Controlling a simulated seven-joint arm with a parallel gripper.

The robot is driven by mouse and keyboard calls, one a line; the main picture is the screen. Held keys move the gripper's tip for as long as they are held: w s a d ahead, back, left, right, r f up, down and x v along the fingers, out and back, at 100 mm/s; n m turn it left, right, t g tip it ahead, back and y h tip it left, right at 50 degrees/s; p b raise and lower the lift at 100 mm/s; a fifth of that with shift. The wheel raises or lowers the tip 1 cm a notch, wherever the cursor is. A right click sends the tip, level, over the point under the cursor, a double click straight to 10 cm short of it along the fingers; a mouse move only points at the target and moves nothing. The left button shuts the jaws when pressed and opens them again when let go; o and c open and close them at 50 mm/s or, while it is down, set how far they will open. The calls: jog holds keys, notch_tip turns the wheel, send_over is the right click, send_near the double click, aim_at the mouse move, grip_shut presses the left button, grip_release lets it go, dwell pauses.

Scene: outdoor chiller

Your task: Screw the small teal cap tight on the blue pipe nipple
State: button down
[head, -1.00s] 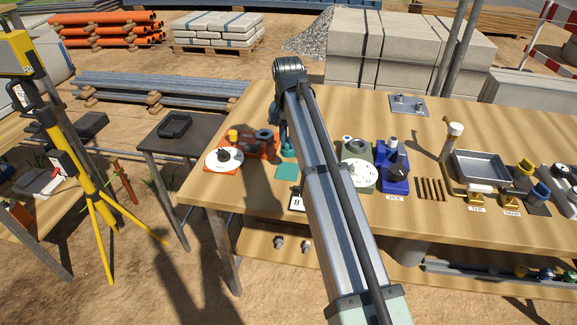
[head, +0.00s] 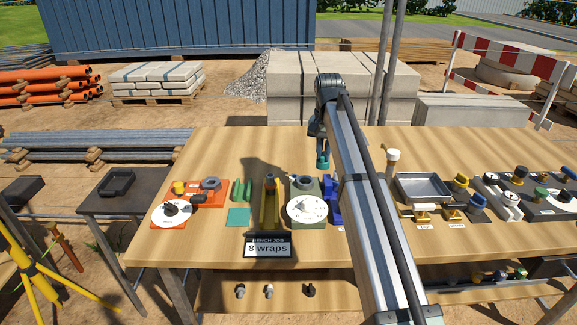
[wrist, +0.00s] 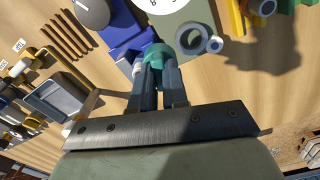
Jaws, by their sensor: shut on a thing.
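My gripper (head: 322,150) is shut on the small teal cap (head: 323,161) and holds it above the bench. In the wrist view the cap (wrist: 157,54) sits between the fingertips (wrist: 155,75). The blue vise (head: 334,203) stands just right of the dial block and is partly hidden by my arm in the head view. In the wrist view the vise (wrist: 126,42) lies close to the left of the cap. A pale round piece (wrist: 138,68) shows beside the fingers; I cannot tell whether it is the nipple. No blue nipple is clearly visible.
The grey-green block (head: 307,223) with a white dial, a yellow holder (head: 270,205) and an orange board (head: 203,192) stand to the left. A metal tray (head: 424,188) stands right. The bench's back left is clear.

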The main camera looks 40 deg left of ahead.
jog(key=w+d+r+m, duration=0.2)
jog(key=w+r, duration=0.1)
jog(key=w, duration=0.3)
jog(key=shift+r, duration=0.15)
jog(key=shift+f, duration=2.9)
jog(key=shift+f, duration=1.2)
